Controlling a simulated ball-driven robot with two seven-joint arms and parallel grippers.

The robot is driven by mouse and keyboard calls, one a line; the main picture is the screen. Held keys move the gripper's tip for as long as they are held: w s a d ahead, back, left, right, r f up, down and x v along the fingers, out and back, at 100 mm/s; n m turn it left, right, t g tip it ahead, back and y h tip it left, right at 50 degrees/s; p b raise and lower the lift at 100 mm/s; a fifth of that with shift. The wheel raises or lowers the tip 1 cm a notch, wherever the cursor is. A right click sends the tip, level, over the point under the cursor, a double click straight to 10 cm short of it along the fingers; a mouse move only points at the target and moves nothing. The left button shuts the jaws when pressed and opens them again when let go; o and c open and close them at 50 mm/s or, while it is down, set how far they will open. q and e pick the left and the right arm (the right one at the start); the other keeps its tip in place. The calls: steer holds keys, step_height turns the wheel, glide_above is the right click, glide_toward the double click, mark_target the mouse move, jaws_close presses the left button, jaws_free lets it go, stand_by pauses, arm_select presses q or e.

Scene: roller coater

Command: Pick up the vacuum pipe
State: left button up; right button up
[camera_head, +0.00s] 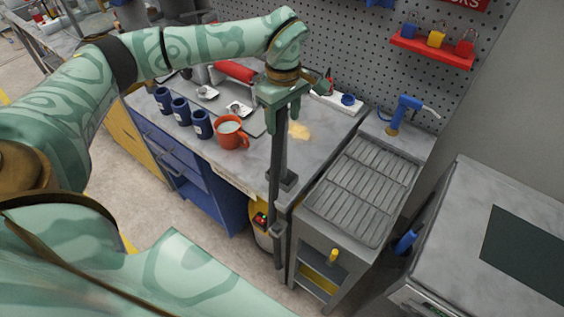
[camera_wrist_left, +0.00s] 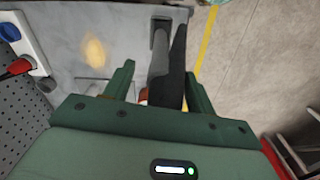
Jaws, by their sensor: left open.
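The vacuum pipe (camera_head: 276,185) is a dark grey, upright tube at the front edge of the workbench, held by a bracket (camera_head: 284,179) and running down towards the floor. My left gripper (camera_head: 282,121), green, points down over its top end. The fingers stand on either side of the pipe and are open. In the left wrist view, the pipe (camera_wrist_left: 170,75) lies between the two open fingers (camera_wrist_left: 158,72); whether either finger touches it I cannot tell. The gripper body hides the very top of the pipe in the head view. My right gripper is not in view.
An orange mug (camera_head: 231,136) and several blue cups (camera_head: 201,124) stand on the workbench (camera_head: 318,149) left of the pipe. A drying rack cart (camera_head: 361,190) with a blue tool (camera_head: 405,112) stands close on the right. A red and yellow canister (camera_head: 261,222) is below, behind the pipe.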

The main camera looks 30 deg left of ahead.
mark_target(282, 132)
arm_select(q)
steer(key=f, duration=0.5)
steer(key=shift+a+f, duration=0.1)
steer(key=shift+a, duration=0.1)
steer(key=c, duration=1.1)
steer(key=shift+o, duration=0.2)
